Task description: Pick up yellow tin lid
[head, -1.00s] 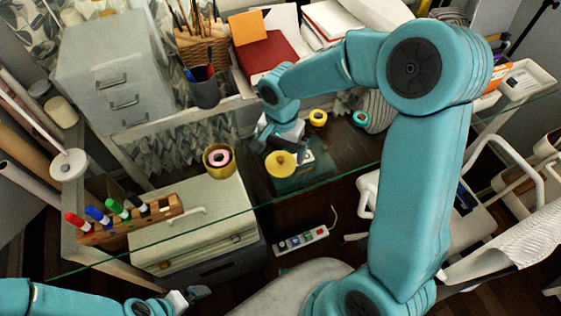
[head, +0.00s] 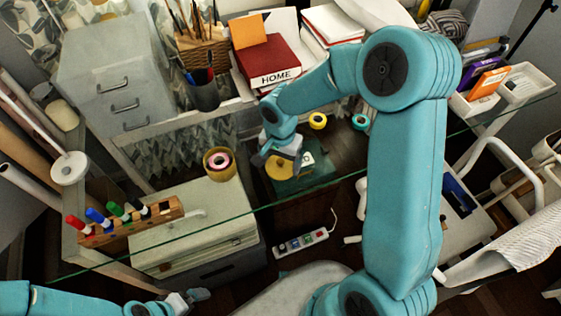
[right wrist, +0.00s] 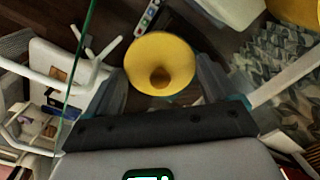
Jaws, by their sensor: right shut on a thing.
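The yellow tin lid (head: 279,170) is round with a small central knob and sits over the glass desk. My right gripper (head: 283,157) is at the lid, covering part of it. In the right wrist view the lid (right wrist: 160,62) lies between the two fingers, which are shut on it. I cannot tell whether the lid touches what lies under it. The open yellow tin (head: 219,165), with a pink roll inside, stands to the left. My left gripper (head: 190,297) is low at the left, away from the lid; its opening is unclear.
A yellow tape roll (head: 318,121) and a teal tape roll (head: 360,122) lie behind the lid. A marker rack (head: 130,222) is at the left. A red book (head: 268,62) and a pen cup (head: 203,90) stand at the back. A power strip (head: 300,243) is below.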

